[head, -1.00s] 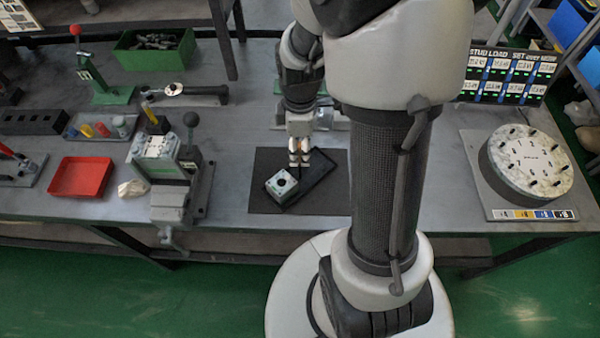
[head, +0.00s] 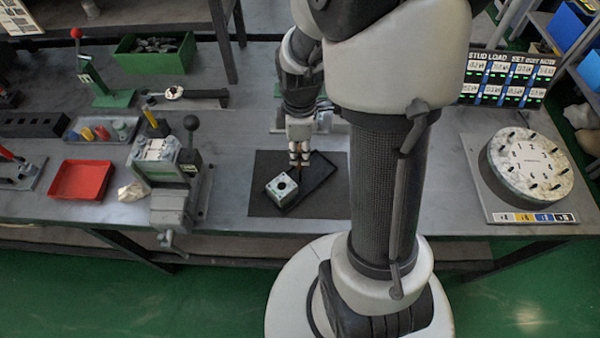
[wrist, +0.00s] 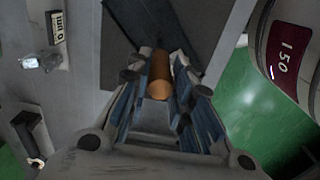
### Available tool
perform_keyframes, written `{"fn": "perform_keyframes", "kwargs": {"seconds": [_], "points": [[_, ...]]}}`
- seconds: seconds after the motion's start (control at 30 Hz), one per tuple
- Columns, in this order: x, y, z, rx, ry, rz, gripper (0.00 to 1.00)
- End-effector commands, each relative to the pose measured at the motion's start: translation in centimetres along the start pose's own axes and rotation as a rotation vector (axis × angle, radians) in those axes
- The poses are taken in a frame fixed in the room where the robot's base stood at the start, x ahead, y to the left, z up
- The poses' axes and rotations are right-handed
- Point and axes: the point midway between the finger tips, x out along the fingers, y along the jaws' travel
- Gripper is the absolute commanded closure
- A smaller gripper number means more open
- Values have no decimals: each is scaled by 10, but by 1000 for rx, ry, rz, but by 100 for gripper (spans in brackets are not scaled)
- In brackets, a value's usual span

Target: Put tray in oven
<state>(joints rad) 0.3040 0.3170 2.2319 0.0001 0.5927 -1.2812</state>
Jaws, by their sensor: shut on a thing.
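A dark flat tray (head: 320,178) lies at a slant on a black mat (head: 264,167) on the bench in the head view. A pale green-grey valve block (head: 282,186) with a dark round bore sits at its near left end. My gripper (head: 299,160) is low, at the tray's far side behind the block. In the wrist view my gripper (wrist: 160,85) is shut on an orange-brown cylinder (wrist: 160,72); whether this is the tray's handle I cannot tell. I see no clear oven in these views.
A red bin (head: 81,180), a vise-like fixture (head: 165,185) and a green bin (head: 153,53) stand to the left. A round studded plate (head: 525,162) is at the right. Bare bench lies between the mat and the fixture.

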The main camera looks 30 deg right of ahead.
Motion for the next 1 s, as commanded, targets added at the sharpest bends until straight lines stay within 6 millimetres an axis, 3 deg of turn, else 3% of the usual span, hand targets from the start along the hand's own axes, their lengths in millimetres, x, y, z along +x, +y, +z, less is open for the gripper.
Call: {"fn": "perform_keyframes", "kwargs": {"seconds": [0.67, 0.87, 1.0], "points": [[-6, 1, 0, 0, 1, 3, 100], [-38, 1, 0, 0, 2, 6, 100], [-76, 2, -1, 0, 3, 8, 100]]}}
